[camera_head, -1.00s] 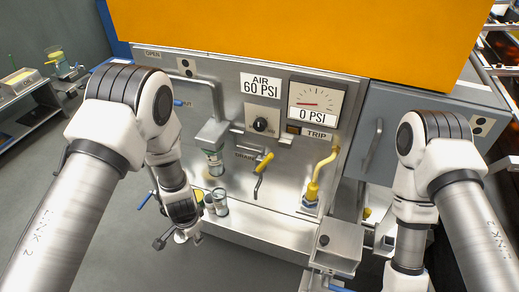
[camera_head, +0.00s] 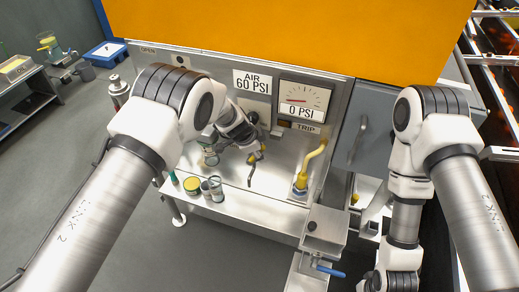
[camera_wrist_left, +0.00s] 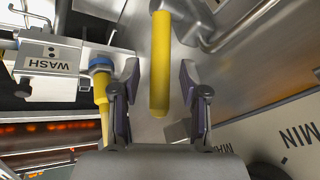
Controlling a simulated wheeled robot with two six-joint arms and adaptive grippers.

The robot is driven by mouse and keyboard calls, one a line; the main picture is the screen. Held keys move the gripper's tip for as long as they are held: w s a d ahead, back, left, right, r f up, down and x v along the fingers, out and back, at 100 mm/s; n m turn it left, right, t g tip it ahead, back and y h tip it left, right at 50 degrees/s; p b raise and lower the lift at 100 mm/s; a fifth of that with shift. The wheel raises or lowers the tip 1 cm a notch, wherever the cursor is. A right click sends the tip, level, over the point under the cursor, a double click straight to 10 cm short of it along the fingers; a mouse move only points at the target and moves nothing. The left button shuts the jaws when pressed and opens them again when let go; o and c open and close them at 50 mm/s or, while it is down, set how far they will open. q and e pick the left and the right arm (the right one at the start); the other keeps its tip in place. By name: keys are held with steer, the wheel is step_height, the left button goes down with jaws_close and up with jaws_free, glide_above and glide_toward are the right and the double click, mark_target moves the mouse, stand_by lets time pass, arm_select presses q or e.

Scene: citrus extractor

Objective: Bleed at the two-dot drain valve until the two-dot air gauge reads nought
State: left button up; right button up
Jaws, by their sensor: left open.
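The air gauge (camera_head: 303,98) is a white dial with a red needle pointing left, above a plate reading 0 PSI. The drain valve has a yellow handle (camera_head: 257,154) on the steel front, partly hidden by my left gripper (camera_head: 255,150). In the left wrist view the yellow handle (camera_wrist_left: 160,65) stands between my open left fingers (camera_wrist_left: 157,100), with gaps visible on both sides. The DRAIN label is hidden behind my arm. My right gripper is below the picture; only its arm shows.
A larger yellow lever (camera_head: 312,165) stands right of the drain valve. A steel box (camera_head: 323,232) juts out at the front.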

arm_select(q)
steer(key=shift+d, duration=0.1)
jaws_close()
steer(key=shift+s+d+f+y, duration=0.15)
steer(key=shift+d+f+y, duration=0.05)
steer(key=shift+f+y, duration=0.1)
steer(key=shift+d+y+b, duration=0.2)
steer(key=shift+y+b, duration=0.1)
steer(key=shift+b, duration=0.1)
jaws_free()
steer(key=shift+a, duration=0.1)
